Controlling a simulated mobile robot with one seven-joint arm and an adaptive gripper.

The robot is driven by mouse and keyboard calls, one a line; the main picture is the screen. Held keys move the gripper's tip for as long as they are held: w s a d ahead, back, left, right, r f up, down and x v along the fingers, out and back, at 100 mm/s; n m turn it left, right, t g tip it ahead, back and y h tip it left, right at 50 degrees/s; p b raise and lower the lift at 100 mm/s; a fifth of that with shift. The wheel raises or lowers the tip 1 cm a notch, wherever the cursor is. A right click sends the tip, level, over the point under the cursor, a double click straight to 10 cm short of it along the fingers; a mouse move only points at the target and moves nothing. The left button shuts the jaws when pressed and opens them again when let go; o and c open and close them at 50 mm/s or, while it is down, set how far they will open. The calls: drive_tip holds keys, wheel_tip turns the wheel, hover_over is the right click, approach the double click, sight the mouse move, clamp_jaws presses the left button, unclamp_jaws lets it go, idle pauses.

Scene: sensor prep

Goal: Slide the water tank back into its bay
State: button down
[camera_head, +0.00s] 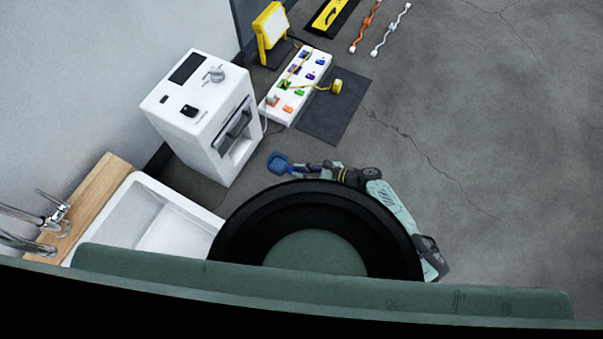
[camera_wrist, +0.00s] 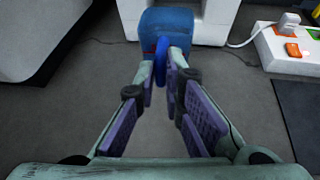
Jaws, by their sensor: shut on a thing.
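The blue water tank (camera_head: 279,164) is off the floor in front of the white machine (camera_head: 205,115), to its lower right in the head view. In the wrist view the tank (camera_wrist: 167,24) is at the top centre, with a blue handle (camera_wrist: 161,66) on its near side. My gripper (camera_wrist: 168,72) is shut on this handle; it also shows in the head view (camera_head: 295,167). The machine's front has an open recess (camera_head: 241,152) below a dark grey part. The tank appears outside this recess. In the wrist view the tank hides part of the machine's white base (camera_wrist: 207,28).
A white sink (camera_head: 165,235) with a wooden counter (camera_head: 92,207) is at left. A white power strip (camera_head: 297,85) with coloured plugs and a dark mat (camera_head: 335,108) lie beyond the machine. A yellow work lamp (camera_head: 270,24) stands behind. Grey floor at right is clear.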

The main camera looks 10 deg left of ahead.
drive_tip(key=shift+w+r+b+x, duration=0.25)
drive_tip(key=shift+x, duration=1.3)
drive_tip(key=shift+w+r+b+x, duration=0.2)
drive_tip(key=shift+w+x, duration=0.05)
drive_tip(key=shift+x, duration=1.35)
drive_tip(key=shift+w+r+b+x, duration=0.25)
drive_tip(key=shift+w+x, duration=0.05)
drive_tip(key=shift+x, duration=1.25)
drive_tip(key=w+a+b, duration=0.4)
drive_tip(key=a, duration=0.6)
drive_tip(key=shift+b, duration=0.4)
drive_tip(key=shift+w+d+f+b, duration=0.1)
drive_tip(key=shift+f+b, duration=0.75)
drive_tip(key=shift+b, duration=0.2)
drive_tip(key=c, duration=1.6)
unclamp_jaws()
